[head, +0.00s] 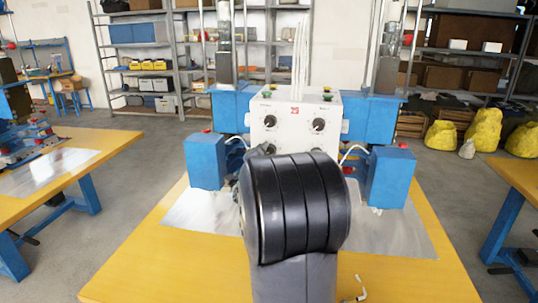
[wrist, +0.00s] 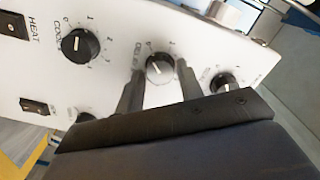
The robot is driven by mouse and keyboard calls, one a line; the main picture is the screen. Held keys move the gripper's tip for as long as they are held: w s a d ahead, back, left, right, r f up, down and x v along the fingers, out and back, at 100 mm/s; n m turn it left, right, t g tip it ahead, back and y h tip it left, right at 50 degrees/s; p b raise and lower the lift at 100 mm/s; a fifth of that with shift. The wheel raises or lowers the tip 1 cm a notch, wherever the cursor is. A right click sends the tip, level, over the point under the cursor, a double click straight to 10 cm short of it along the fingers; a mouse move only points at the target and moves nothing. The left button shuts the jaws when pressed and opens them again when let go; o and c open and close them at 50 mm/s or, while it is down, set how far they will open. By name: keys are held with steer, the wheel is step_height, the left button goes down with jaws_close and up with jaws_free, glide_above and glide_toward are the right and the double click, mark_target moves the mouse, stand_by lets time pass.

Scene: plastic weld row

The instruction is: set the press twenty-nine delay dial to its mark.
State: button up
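The white control box (head: 281,105) of the press stands at the back of the yellow bench, with black dials on its face. In the wrist view, the delay dial (wrist: 160,68) is a round knob with a pale pointer line, beside a label that seems to read DELAY. My gripper (wrist: 160,72) has one dark finger on each side of this dial. The fingers look slightly apart from the knob, though contact is hard to judge. My arm hides the gripper and lower panel in the head view. I cannot make out the dial's mark clearly.
Close by on the panel are the COOL dial (wrist: 82,45), another dial (wrist: 227,84) at right, and a black switch (wrist: 35,106). Blue press blocks (head: 205,162) (head: 391,177) flank the box. The yellow bench (head: 150,270) is mostly clear in front.

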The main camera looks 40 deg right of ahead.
steer(key=o, duration=0.3)
steer(key=b+v, duration=0.1)
steer(key=v, duration=0.9)
steer(key=shift+s+a, duration=0.25)
steer(key=shift+a, duration=0.05)
steer(key=p+x, duration=0.1)
steer(key=x, duration=1)
steer(key=shift+s, duration=0.1)
steer(key=shift+a, duration=0.1)
